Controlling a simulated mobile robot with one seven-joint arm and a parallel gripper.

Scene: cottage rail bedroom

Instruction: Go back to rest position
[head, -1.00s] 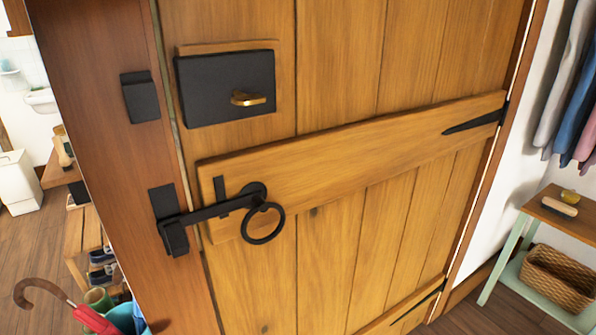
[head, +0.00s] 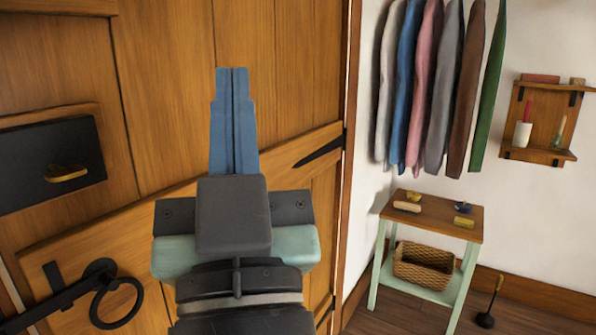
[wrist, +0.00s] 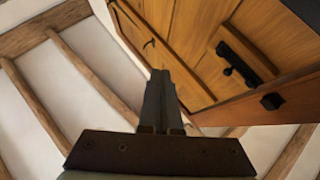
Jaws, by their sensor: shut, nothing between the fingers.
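My gripper (head: 233,95) is raised in front of a wooden plank door (head: 170,80) in the head view, fingers pointing up. Its blue-looking fingers are together with nothing between them. The door is closed as far as I can see, with a black ring latch (head: 115,290) at lower left and a black lock box with a brass knob (head: 50,165) above it. In the wrist view my gripper (wrist: 160,75) points toward the upper part of the door (wrist: 190,35) and the beamed ceiling. My gripper holds nothing.
Right of the door, a small green-legged table (head: 445,218) holds small items, with a wicker basket (head: 424,266) on its lower shelf. Clothes (head: 435,85) hang above it. A wall shelf (head: 540,145) is further right. A plunger-like tool (head: 488,308) stands on the floor.

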